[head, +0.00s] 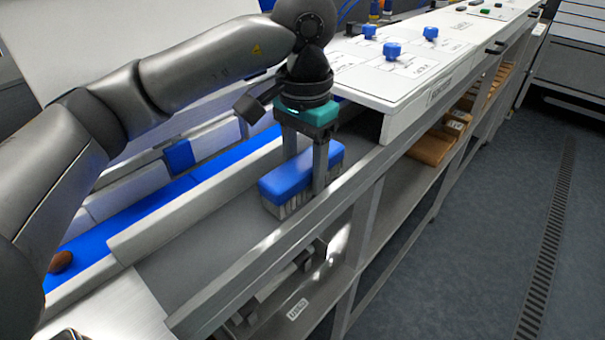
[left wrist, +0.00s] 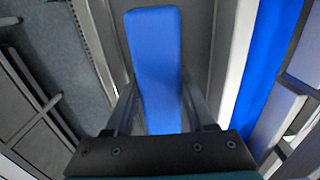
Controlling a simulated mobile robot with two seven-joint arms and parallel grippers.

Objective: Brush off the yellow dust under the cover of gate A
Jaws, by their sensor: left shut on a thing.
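My left gripper (head: 305,180) is shut on a brush with a blue back (head: 287,178) and pale bristles pointing down. The brush is over the grey channel (head: 215,225) beside the front rail; I cannot tell whether the bristles touch its floor. In the left wrist view the blue back of the brush (left wrist: 157,65) sits between the two fingers of my left gripper (left wrist: 160,115). I see no yellow dust, and I cannot pick out gate A or its cover. My right gripper is not in view.
A blue belt (head: 100,240) runs behind the channel, with a brown date (head: 60,262) at its near end. A white panel with blue knobs (head: 392,50) lies beyond the gripper. The front rail (head: 270,265) edges the channel. Brown boxes (head: 430,147) stand on the shelf below.

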